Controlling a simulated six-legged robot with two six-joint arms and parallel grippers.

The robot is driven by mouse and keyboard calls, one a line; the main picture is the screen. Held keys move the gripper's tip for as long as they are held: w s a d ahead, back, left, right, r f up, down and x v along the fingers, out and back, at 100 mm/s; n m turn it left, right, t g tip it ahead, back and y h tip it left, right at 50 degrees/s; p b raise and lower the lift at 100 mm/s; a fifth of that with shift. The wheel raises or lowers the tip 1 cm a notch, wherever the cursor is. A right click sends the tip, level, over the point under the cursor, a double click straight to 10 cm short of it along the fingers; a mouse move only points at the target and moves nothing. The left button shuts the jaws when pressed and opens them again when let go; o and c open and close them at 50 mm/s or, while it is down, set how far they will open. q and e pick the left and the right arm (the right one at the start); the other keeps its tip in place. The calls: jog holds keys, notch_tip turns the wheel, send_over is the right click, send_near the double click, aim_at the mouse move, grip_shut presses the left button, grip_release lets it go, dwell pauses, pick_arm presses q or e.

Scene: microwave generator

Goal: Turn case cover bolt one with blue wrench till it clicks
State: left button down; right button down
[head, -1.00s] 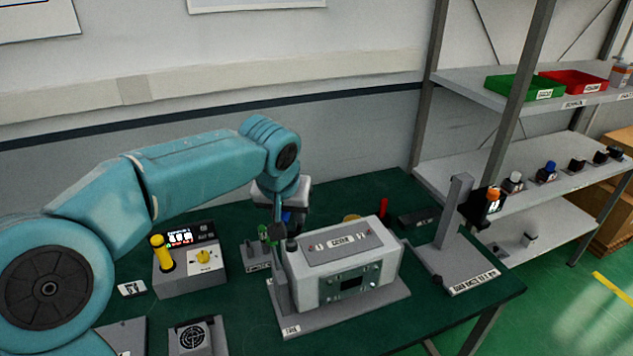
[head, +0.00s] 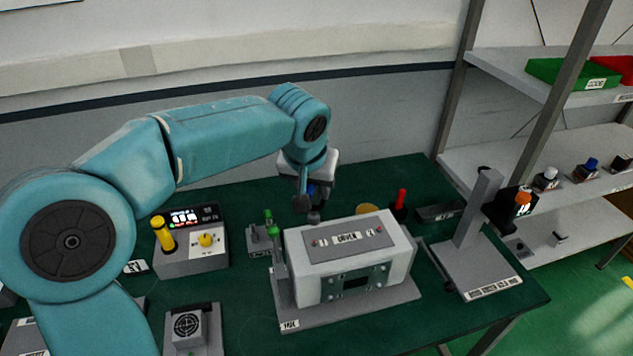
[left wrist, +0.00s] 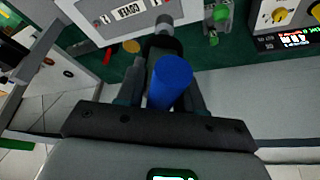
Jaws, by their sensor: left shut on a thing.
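The light grey case (head: 345,288) stands on a flat grey base on the green table. Its top plate (head: 347,238) has a white label, the numbers 1 and 2, and small reddish marks beside them. My left gripper (head: 308,192) is shut on the blue wrench (left wrist: 168,82), just behind the case's rear left part. In the left wrist view the wrench's blue handle lies between the fingers, and its grey round end points toward the case's top plate (left wrist: 128,14). In the head view, contact between wrench and case cannot be told. My right gripper is not in view.
A control box (head: 190,243) with a yellow lever and knob stands left of the case. A small fixture with green-topped parts (head: 264,238) is close on the left. A grey stand (head: 470,245) is to the right. Shelves (head: 545,160) with bins stand beyond.

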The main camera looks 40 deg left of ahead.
pick_arm(q)
jog(key=shift+s+r, duration=0.1)
jog(key=shift+s, duration=0.05)
jog(key=shift+w+a+f, duration=0.4)
jog(key=shift+w+f, duration=0.15)
jog(key=shift+w, duration=0.15)
jog(key=shift+s+d, duration=0.2)
jog(key=shift+s, duration=0.05)
jog(key=shift+w+a+f, duration=0.25)
jog(key=shift+w+a, duration=0.05)
jog(key=shift+w, duration=0.25)
jog(key=shift+s+d+r, duration=0.25)
jog(key=shift+s, duration=0.2)
jog(key=shift+w+a+f+b, duration=0.1)
jog(key=shift+w+f+b, duration=0.05)
jog(key=shift+b, duration=0.15)
jog(key=shift+s+d+r, duration=0.2)
jog(key=shift+s+r, duration=0.1)
jog(key=shift+s, duration=0.1)
jog(key=shift+w+a+f, duration=0.15)
jog(key=shift+w+f, duration=0.05)
jog(key=shift+w, duration=0.1)
jog(key=shift+s+d+r, duration=0.25)
jog(key=shift+s, duration=0.2)
jog(key=shift+w, duration=0.1)
